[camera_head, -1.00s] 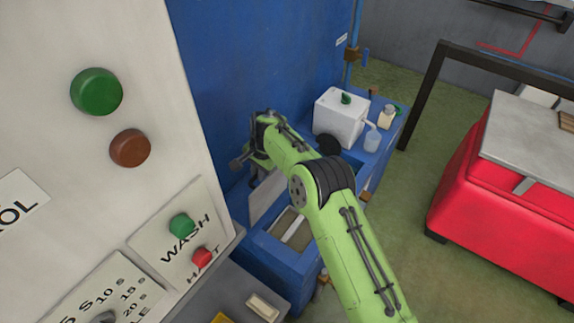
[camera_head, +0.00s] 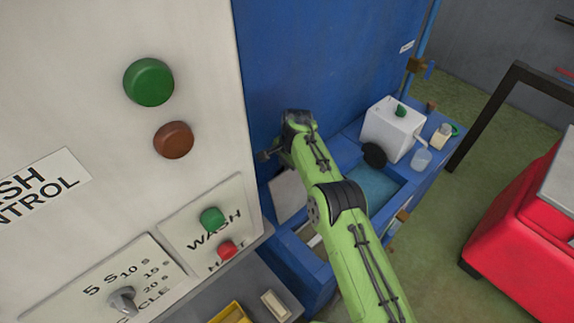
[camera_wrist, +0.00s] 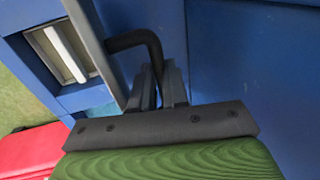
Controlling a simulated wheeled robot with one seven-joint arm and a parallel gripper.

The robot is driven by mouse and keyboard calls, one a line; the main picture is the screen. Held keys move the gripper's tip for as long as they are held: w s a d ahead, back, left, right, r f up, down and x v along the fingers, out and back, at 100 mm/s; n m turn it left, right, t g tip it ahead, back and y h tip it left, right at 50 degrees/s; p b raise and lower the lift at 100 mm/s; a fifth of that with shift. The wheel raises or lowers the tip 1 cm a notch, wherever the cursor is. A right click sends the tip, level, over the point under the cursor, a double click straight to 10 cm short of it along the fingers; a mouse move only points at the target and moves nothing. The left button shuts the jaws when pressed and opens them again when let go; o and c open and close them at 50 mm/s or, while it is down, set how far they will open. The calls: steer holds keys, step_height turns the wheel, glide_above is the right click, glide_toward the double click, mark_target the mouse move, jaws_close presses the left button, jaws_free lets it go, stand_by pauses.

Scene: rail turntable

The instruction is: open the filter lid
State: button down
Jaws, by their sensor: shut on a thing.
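The filter lid (camera_head: 288,196) is a pale grey panel standing steeply tilted beside an opening in the blue bench, close to the blue wall. My arm hides part of it. In the wrist view, the lid (camera_wrist: 94,45) shows nearly edge-on, with a bent black handle (camera_wrist: 138,40) on it. My gripper (camera_wrist: 162,88) is shut on this handle. The open compartment with a pale filter insert (camera_wrist: 58,52) lies to the left in the wrist view. In the head view my fingertips are hidden or too small to tell.
A white box with a green knob (camera_head: 393,128), a clear cup (camera_head: 421,159) and a small bottle (camera_head: 442,136) stand on the bench beyond my arm. The control panel (camera_head: 130,210) fills the left. A red cabinet (camera_head: 515,230) stands right, with green floor between.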

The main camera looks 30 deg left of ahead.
steer(key=shift+a+r, duration=0.1)
steer(key=shift+a, duration=0.05)
steer(key=c, duration=1.1)
jaws_free()
steer(key=d+r, duration=0.1)
steer(key=r, duration=0.4)
steer(key=d+r, duration=0.1)
steer(key=r, duration=0.4)
steer(key=s+r, duration=0.1)
steer(key=r, duration=0.4)
steer(key=shift+d+r+p, duration=0.15)
steer(key=shift+d+p, duration=0.2)
steer(key=shift+d, duration=0.05)
